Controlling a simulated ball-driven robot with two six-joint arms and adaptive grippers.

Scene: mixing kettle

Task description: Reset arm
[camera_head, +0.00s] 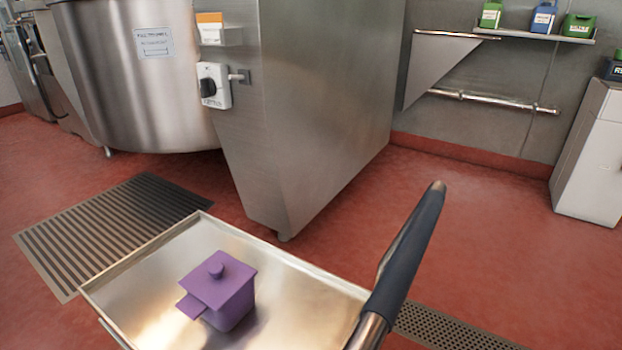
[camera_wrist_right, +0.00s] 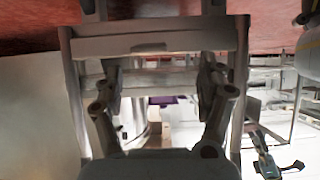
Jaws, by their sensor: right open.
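My right gripper (camera_wrist_right: 154,12) shows in the right wrist view, its two dark fingers spread apart on either side of the picture. I see nothing held between them. Neither gripper shows in the head view. A purple lidded container (camera_head: 221,287) with a small round knob stands on a shiny metal cart tray (camera_head: 313,284) at the bottom of the head view. A small purple patch (camera_wrist_right: 162,99) shows between the finger links in the right wrist view; I cannot tell whether it is the same container.
A dark-blue cart handle (camera_head: 408,250) rises at the tray's right. A steel mixing kettle (camera_head: 145,85) and its cabinet (camera_head: 315,100) stand behind the tray. A wall shelf (camera_head: 545,36) holds several small containers. Red floor (camera_head: 470,210) is clear to the right of the cabinet.

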